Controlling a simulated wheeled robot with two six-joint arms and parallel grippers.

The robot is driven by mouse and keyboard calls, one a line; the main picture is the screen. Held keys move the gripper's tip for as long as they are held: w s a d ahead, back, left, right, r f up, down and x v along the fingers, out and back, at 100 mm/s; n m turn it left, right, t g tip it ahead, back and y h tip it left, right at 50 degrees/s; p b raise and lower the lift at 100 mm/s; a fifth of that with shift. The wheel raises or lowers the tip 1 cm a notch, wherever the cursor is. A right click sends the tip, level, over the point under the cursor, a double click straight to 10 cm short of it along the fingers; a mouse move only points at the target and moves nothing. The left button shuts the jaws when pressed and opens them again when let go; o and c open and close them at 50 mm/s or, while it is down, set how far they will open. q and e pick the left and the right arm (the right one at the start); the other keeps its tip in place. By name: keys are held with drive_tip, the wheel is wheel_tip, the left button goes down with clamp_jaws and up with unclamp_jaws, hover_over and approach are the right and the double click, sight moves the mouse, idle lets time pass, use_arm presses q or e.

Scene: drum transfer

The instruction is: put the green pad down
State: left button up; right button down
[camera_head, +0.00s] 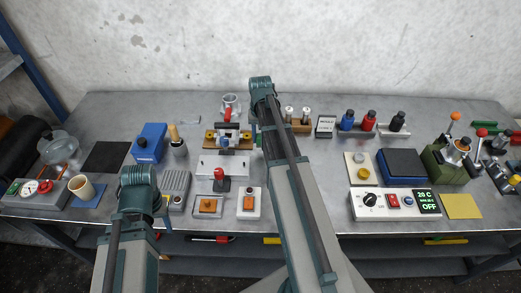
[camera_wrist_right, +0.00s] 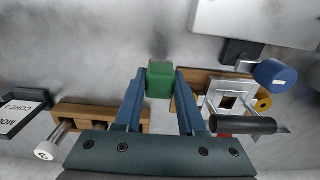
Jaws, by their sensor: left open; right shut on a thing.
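The green pad (camera_wrist_right: 160,79) is a small green block between the fingertips of my right gripper (camera_wrist_right: 160,86) in the right wrist view. Those fingers are closed on its sides. The grey tabletop lies behind it, and I cannot tell whether the pad touches it. In the head view my right arm reaches over the middle of the bench and hides most of its gripper; a sliver of green (camera_head: 259,139) shows beside the arm. My left gripper (camera_head: 140,180) is at the front left of the bench, empty, its fingers mostly hidden by its wrist.
A wooden fixture with a metal frame (camera_wrist_right: 226,92) stands close right of the pad in the right wrist view. A wooden rack (camera_wrist_right: 98,114) and a black label block (camera_wrist_right: 22,108) stand to the left.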

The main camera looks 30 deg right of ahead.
sight(260, 144)
drive_tip(key=shift+f, duration=0.1)
wheel_tip(260, 144, down, 4)
drive_tip(key=b, duration=0.3)
drive_tip(key=shift+r+b, duration=0.25)
drive_tip(key=shift+b, duration=0.05)
drive_tip(key=shift+f, duration=0.2)
drive_tip(key=c, duration=0.5)
unclamp_jaws()
drive_tip(key=shift+r, duration=0.2)
